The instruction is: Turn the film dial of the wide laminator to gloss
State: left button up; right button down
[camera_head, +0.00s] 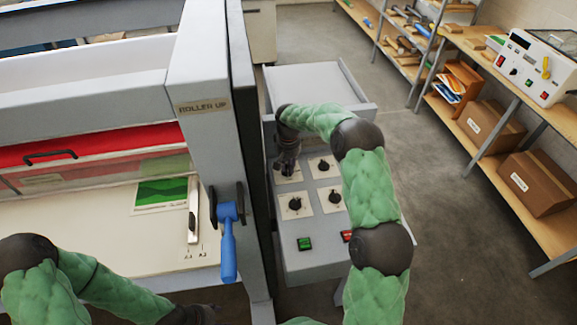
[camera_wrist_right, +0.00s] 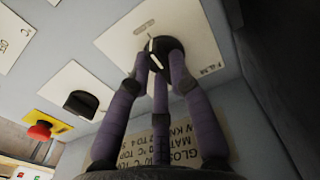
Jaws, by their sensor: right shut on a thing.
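The wide laminator (camera_head: 90,95) fills the left of the head view, with its grey control panel (camera_head: 325,262) to its right. My right gripper (camera_head: 287,168) is over the panel's far left dial. In the right wrist view, the black film dial (camera_wrist_right: 165,52) with a white pointer line sits on a pale plate marked FILM. My right gripper's fingers (camera_wrist_right: 160,70) are shut around this dial. The marks around the dial are too small to read surely. A dark part of my left arm (camera_head: 195,314) shows at the bottom edge; its fingers are not clear.
Other dials (camera_head: 324,166) (camera_head: 295,204) (camera_head: 335,197) are near the gripper. A green button (camera_head: 304,243) and a red button (camera_head: 347,236) are below them. A blue-handled lever (camera_head: 228,243) hangs on the laminator's side. Shelves (camera_head: 470,130) with boxes stand right; floor between is clear.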

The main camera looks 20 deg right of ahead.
jog(key=c, duration=1.1)
grip_release()
jog(key=shift+r, duration=0.1)
notch_tip(320, 180, up, 12)
jog(key=shift+f, duration=0.1)
